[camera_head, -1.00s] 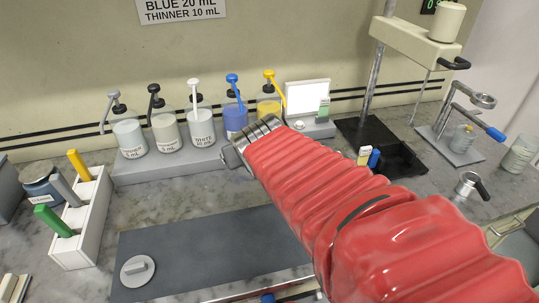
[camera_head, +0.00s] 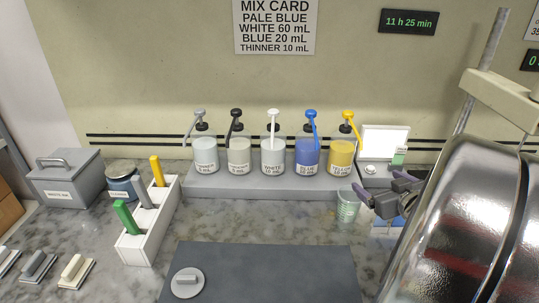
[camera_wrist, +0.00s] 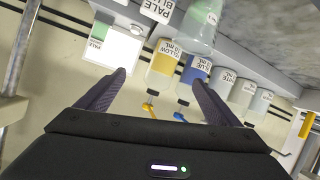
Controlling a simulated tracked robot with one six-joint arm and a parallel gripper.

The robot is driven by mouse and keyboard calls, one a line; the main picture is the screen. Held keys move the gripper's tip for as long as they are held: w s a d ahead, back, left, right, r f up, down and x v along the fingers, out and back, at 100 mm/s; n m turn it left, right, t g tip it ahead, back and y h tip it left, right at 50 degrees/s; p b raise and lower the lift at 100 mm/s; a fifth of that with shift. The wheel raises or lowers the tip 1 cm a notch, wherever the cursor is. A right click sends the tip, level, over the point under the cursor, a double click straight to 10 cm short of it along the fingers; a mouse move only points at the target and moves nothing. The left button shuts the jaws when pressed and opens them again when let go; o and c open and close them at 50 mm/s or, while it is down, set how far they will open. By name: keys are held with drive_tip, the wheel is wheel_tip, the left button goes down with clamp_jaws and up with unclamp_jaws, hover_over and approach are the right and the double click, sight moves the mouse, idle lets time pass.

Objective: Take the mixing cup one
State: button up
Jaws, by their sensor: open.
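The mixing cup looks to be a clear, pale green-tinted cup (camera_head: 347,206) standing on the counter, in front of the right end of the bottle plinth. In the wrist view the cup (camera_wrist: 197,28) shows at the top, beyond the right fingertip. My gripper (camera_head: 378,183) has purple fingers, spread apart, just right of the cup in the head view. In the wrist view its fingers (camera_wrist: 159,78) are open with nothing between them. The cup appears clear of both fingers; the exact gap is hard to tell.
Pump bottles, including a blue one (camera_head: 307,157) and a yellow one (camera_head: 342,158), stand on a grey plinth (camera_head: 240,188) behind. A white-screened device (camera_head: 385,142) is close behind my gripper. A white rack (camera_head: 150,228) stands left. A dark mat (camera_head: 265,268) lies in front.

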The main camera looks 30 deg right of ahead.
drive_tip(key=s+a+f+y, duration=0.2)
drive_tip(key=s+f+y, duration=0.1)
drive_tip(key=s+f, duration=0.1)
drive_tip(key=shift+s+a+n+t+y, duration=0.3)
drive_tip(key=shift+s+t+y, duration=0.1)
drive_tip(key=shift+s, duration=0.35)
approach(344, 191)
drive_tip(key=shift+w+d+f, duration=0.2)
drive_tip(key=shift+w, duration=0.25)
drive_tip(key=shift+w, duration=0.1)
drive_tip(key=shift+a+x, duration=0.2)
drive_tip(key=shift+x, duration=2.35)
